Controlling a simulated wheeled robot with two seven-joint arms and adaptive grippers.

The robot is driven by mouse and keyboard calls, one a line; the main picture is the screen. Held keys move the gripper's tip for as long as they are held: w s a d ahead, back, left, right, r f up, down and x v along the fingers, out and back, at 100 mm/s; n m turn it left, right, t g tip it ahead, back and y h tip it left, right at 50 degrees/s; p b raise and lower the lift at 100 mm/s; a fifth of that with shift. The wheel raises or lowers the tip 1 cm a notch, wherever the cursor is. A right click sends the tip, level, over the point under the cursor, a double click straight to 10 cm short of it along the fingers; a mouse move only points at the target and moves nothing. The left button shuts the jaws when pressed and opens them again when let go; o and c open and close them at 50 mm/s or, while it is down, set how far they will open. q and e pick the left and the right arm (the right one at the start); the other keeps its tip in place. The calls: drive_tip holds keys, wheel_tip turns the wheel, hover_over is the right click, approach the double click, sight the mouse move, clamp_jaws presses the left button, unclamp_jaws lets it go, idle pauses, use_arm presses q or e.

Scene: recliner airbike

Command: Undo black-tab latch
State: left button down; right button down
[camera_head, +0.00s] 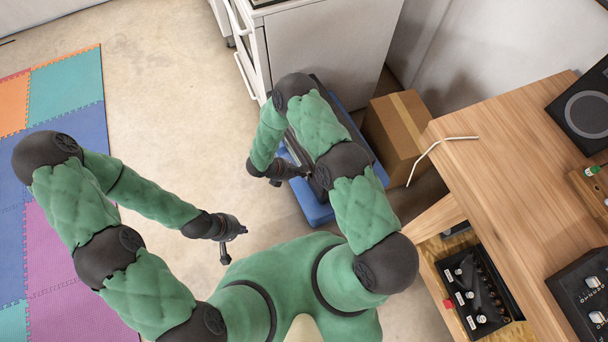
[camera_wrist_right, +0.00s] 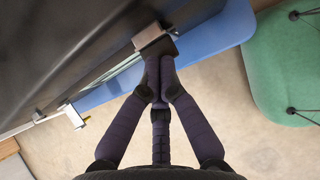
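A long black case (camera_head: 338,112) lies on a blue base beside the white cabinet. In the right wrist view its dark side fills the upper left. A metal latch (camera_wrist_right: 148,36) with a black tab (camera_wrist_right: 160,47) sits on its edge. My right gripper (camera_head: 304,174) is at the case's near left side. In the right wrist view its fingertips (camera_wrist_right: 160,68) are drawn together right at the black tab; whether the tab is between them is hidden. A second latch (camera_wrist_right: 73,117) shows further along the edge. My left gripper (camera_head: 235,242) is open and empty above the floor.
The blue base (camera_head: 313,209) extends past the case. A cardboard box (camera_head: 396,128) stands right of it, with a wooden desk (camera_head: 505,150) further right. A white cabinet (camera_head: 330,45) is behind. The floor to the left is clear up to coloured mats (camera_head: 68,140).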

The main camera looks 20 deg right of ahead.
drive_tip(key=shift+f, duration=0.15)
drive_tip(key=shift+a+f+b, duration=0.15)
drive_tip(key=shift+f+b, duration=0.05)
drive_tip(key=shift+b, duration=0.2)
drive_tip(key=shift+r, duration=0.1)
drive_tip(key=p+v, duration=0.2)
drive_tip(key=v, duration=0.3)
drive_tip(key=shift+r+p, duration=0.3)
